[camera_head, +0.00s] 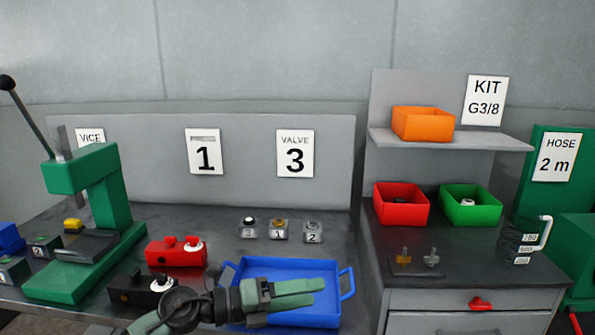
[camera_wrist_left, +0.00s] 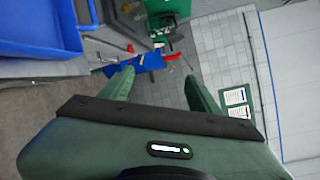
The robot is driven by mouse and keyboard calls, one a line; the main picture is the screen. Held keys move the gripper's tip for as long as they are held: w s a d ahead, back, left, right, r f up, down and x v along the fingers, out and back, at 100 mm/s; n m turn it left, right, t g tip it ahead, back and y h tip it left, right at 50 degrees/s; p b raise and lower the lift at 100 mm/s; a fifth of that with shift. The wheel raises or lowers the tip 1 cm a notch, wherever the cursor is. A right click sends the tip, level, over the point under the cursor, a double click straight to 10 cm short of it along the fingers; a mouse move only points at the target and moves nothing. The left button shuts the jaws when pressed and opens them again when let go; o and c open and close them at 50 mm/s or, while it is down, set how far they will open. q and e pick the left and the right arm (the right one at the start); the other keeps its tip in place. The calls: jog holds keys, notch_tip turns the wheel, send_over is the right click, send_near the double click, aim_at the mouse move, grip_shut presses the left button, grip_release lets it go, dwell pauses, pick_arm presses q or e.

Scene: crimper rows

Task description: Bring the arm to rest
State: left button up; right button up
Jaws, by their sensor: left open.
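My left gripper (camera_head: 319,291) reaches in from the bottom left, over the front of the blue tray (camera_head: 290,267). Its fingers point to the right. In the left wrist view the two green fingers (camera_wrist_left: 158,78) stand apart with nothing between them. The blue tray also shows there (camera_wrist_left: 35,28), at the upper left. How high the gripper is above the tray is hard to tell. My right gripper is in neither view.
A red block (camera_head: 176,253) and a black block (camera_head: 142,288) lie left of the tray. A green press (camera_head: 95,225) stands further left. Three small labelled pieces (camera_head: 279,231) sit behind the tray. A drawer cabinet (camera_head: 470,298) with red and green bins (camera_head: 470,207) stands right.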

pick_arm(q)
jog(key=a+n+t+y, duration=0.9)
jog(key=n+t, duration=0.5)
jog(key=n, duration=0.8)
jog(key=s+a+f+n+g+y, duration=0.5)
jog(key=s+a+f+n+y, duration=0.2)
jog(key=a+f+n, duration=0.5)
jog(key=s+a+f+n+g, duration=0.1)
jog(key=s+f+g, duration=0.5)
jog(key=s, duration=0.6)
jog(key=s+f+n+g, duration=0.1)
jog(key=s+f+g, duration=0.5)
jog(key=s, duration=0.7)
notch_tip(320, 180, down, 29)
jog(key=s, duration=0.2)
jog(key=s+a+f+g, duration=0.1)
jog(key=s+a+f, duration=0.2)
jog(key=s+f, duration=1.1)
jog(key=shift+s+f+m, duration=0.3)
jog(key=shift+s+f, duration=0.1)
jog(key=shift+s, duration=0.5)
